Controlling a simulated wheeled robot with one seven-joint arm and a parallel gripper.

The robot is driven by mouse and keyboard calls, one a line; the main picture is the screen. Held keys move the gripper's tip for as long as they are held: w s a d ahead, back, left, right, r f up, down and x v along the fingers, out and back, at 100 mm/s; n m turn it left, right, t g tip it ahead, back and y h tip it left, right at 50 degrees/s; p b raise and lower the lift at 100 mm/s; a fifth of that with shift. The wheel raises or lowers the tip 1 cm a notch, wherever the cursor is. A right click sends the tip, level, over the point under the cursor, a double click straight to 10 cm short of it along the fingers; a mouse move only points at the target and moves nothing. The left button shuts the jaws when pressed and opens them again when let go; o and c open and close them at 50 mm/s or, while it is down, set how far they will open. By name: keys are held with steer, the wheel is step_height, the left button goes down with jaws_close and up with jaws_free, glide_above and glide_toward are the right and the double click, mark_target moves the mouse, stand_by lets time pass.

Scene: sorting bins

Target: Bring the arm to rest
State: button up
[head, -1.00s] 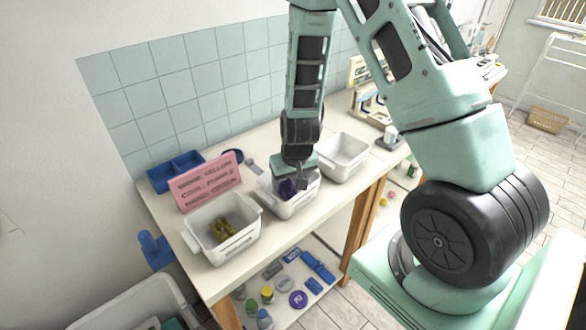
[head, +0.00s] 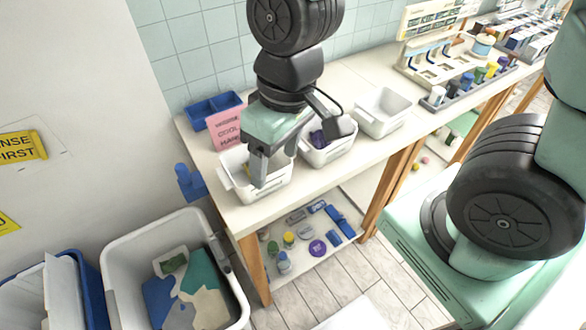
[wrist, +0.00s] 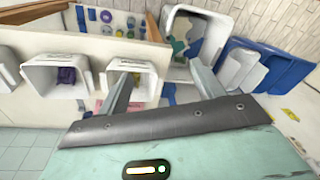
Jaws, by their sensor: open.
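My gripper (head: 272,168) is open, with nothing seen between its fingers. In the head view it hangs above and in front of the left white bin (head: 226,180), hiding much of that bin and its contents. The wrist view shows both fingers (wrist: 162,80) spread apart, with a white bin (wrist: 150,68) behind them. The middle white bin (head: 331,157) holds a purple item (head: 318,138), also visible in the wrist view (wrist: 66,75). The right white bin (head: 382,118) looks empty.
A pink sign (head: 226,131) and a blue divided tray (head: 213,108) stand behind the left bin. A rack of bottles (head: 470,82) is at the back right. A large grey-white tub (head: 128,250) stands on the floor. Small items lie on the lower shelf (head: 290,262).

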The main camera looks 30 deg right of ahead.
steer(key=s+a+r+n+h, duration=0.1)
steer(key=s+r+n, duration=0.1)
steer(key=s, duration=0.4)
steer(key=shift+s+r+n, duration=0.15)
steer(key=shift+n, duration=0.15)
step_height(320, 180, down, 5)
steer(key=b, duration=0.5)
steer(key=shift+f, duration=0.2)
steer(key=shift+a, duration=0.1)
